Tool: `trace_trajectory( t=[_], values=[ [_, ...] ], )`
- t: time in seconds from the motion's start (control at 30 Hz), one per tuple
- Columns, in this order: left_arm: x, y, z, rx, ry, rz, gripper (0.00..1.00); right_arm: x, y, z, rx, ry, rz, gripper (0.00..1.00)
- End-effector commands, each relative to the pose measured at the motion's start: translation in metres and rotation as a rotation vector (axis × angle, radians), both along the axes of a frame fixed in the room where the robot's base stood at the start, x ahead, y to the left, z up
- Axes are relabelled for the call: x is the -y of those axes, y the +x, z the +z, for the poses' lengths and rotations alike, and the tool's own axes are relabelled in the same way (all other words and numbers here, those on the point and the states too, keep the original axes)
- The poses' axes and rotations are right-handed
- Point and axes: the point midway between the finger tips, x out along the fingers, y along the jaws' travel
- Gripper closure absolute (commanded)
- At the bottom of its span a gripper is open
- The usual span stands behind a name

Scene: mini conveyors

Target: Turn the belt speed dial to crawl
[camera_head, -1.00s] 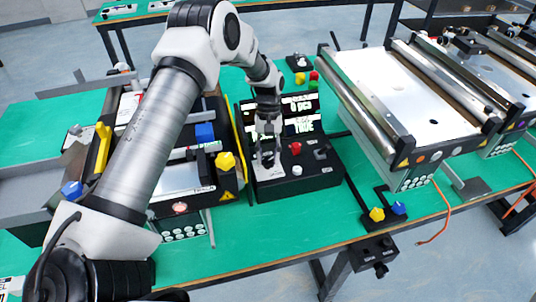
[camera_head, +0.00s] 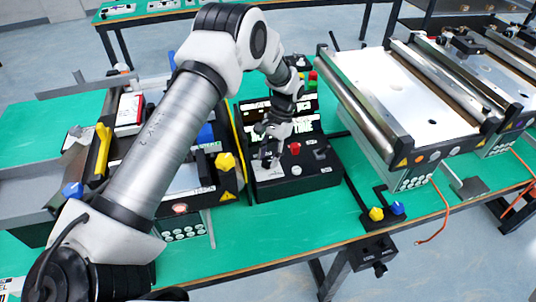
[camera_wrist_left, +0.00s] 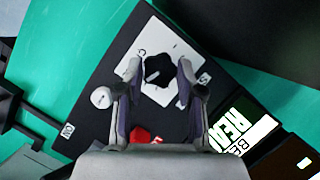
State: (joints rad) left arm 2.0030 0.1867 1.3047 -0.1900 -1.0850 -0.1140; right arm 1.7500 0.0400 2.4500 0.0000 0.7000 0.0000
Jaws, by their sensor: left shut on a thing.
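The belt speed dial is a black lobed knob (camera_wrist_left: 158,70) on a white plate (camera_wrist_left: 150,42) on the black control box. My left gripper (camera_head: 267,158) reaches down onto the left part of that box in the head view. In the left wrist view its two fingers (camera_wrist_left: 158,78) are closed on the knob from both sides. In the head view the fingers mostly hide the dial. The plate's lettering is too partly covered to read, so I cannot tell the setting. My right gripper is not in view.
The control box (camera_head: 300,184) also carries a red button (camera_head: 295,148), a pale knob (camera_head: 297,170) and a lit display (camera_head: 305,127) behind. A yellow knob (camera_head: 225,161) stands close to the left. A conveyor (camera_head: 390,90) stands to the right. The green bench (camera_head: 260,232) is clear in front.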

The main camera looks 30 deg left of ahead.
Motion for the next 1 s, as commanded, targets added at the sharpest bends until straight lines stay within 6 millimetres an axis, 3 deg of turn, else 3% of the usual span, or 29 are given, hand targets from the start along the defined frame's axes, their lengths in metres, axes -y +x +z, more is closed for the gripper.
trace_trajectory(
  t=[0.5,1.0],
  values=[
    [0.0038,-0.0008,-0.0006,0.001,0.001,-0.386,0.98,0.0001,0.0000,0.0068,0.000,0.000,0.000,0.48],
    [0.0046,-0.0010,-0.0014,0.002,0.000,-0.469,0.98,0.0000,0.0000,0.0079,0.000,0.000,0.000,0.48]
  ],
)
